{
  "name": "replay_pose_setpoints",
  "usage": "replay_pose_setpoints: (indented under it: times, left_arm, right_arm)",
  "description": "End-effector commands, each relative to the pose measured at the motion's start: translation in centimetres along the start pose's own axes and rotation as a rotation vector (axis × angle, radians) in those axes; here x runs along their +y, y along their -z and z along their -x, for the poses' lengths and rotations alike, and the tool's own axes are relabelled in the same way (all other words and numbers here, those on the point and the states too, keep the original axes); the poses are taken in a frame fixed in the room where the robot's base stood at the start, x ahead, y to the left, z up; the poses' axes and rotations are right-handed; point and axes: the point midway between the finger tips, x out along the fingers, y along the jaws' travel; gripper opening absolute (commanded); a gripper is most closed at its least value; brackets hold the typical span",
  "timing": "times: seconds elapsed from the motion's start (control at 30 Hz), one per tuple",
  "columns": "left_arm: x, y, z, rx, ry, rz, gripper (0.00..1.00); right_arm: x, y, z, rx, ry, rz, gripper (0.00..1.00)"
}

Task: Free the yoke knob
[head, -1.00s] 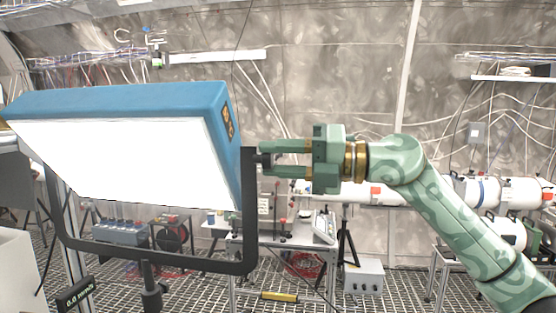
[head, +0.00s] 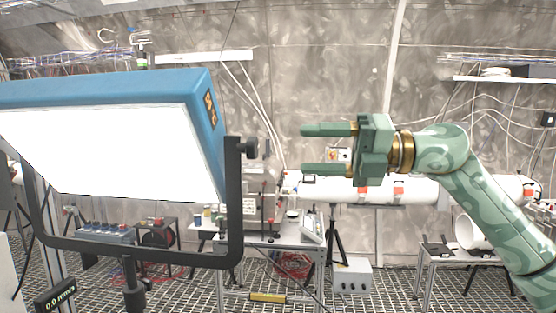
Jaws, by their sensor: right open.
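The yoke knob (head: 250,147) is a small black knob on the outer right side of the black yoke (head: 234,200), near the top of its arm. The yoke holds a blue light panel (head: 130,88) with a bright white face, which is tilted. My right gripper (head: 303,150) is open and empty, to the right of the knob and apart from it. Its two green fingers point left, one a little above the knob's height and one below. My left gripper is not in view.
Behind stand a metal table (head: 270,242) with instruments, a black tripod (head: 340,240), a grey box (head: 352,275) and a long white pipe (head: 430,190). The space between knob and gripper looks clear.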

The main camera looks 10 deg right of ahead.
Motion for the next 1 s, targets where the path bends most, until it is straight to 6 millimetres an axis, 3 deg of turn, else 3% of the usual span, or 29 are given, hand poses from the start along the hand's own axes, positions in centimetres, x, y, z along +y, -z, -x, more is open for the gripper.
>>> replay_pose_setpoints:
  times: [0.1,0.33,1.0]
  left_arm:
    - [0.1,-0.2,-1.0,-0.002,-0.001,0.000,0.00]
    - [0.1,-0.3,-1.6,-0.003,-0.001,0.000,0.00]
    - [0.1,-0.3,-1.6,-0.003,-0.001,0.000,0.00]
  right_arm:
    - [-0.4,0.0,3.2,-0.003,0.003,-0.001,0.56]
    - [-0.2,0.0,6.8,0.000,0.002,-0.001,0.56]
    - [0.1,-0.5,7.5,-0.025,-0.006,0.025,0.56]
